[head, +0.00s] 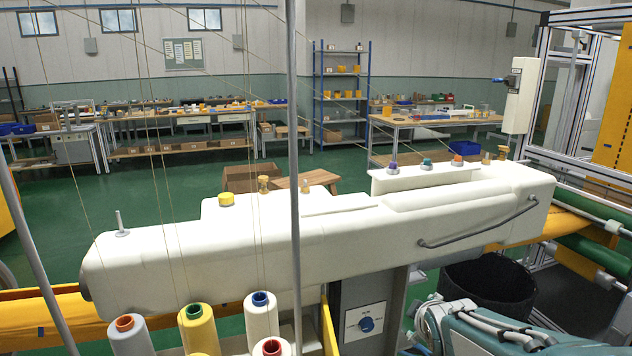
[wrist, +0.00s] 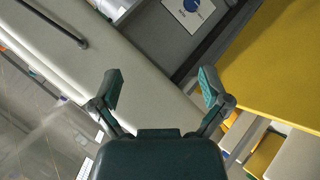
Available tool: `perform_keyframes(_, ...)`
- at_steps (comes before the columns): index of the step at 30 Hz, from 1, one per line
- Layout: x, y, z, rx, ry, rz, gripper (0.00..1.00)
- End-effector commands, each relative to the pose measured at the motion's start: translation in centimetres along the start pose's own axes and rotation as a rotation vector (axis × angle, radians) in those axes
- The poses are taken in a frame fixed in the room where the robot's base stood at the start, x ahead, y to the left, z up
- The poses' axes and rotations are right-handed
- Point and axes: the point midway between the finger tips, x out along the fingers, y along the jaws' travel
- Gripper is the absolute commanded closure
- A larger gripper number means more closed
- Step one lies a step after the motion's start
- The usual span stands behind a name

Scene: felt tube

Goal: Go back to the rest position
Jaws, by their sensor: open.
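My gripper (wrist: 160,90) is open in the wrist view. Its two teal-padded fingers stand wide apart, and nothing is between them. Behind them lie the white housing of the machine (wrist: 130,75) and a grey panel with a blue knob (wrist: 191,5). In the head view my teal and grey arm (head: 490,328) shows at the bottom right, in front of the machine. The gripper's fingers cannot be made out clearly there. How far the fingers are from the housing cannot be told.
The long white machine housing (head: 330,235) spans the head view, with a grey handle bar (head: 478,236) on its front. Thread cones (head: 200,330) stand at the bottom left, by thin poles (head: 294,150). A black bin (head: 490,285) stands behind my arm.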

Motion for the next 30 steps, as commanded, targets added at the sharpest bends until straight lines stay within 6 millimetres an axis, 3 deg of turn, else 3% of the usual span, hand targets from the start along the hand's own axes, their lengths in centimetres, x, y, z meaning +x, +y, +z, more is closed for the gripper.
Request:
perform_keyframes(1, -2.1, -0.4, 0.1, 0.076, -0.015, -0.014, 0.04)
perform_keyframes(6, -7.9, -3.1, 1.2, 0.353, -0.094, -0.091, 0.04)
perform_keyframes(15, -17.0, -9.6, 3.7, 0.796, -0.242, -0.226, 0.04)
perform_keyframes(21, -19.5, -12.0, 4.7, 0.927, -0.305, -0.271, 0.04)
perform_keyframes(30, -19.6, -12.2, 4.7, 0.937, -0.311, -0.274, 0.04)
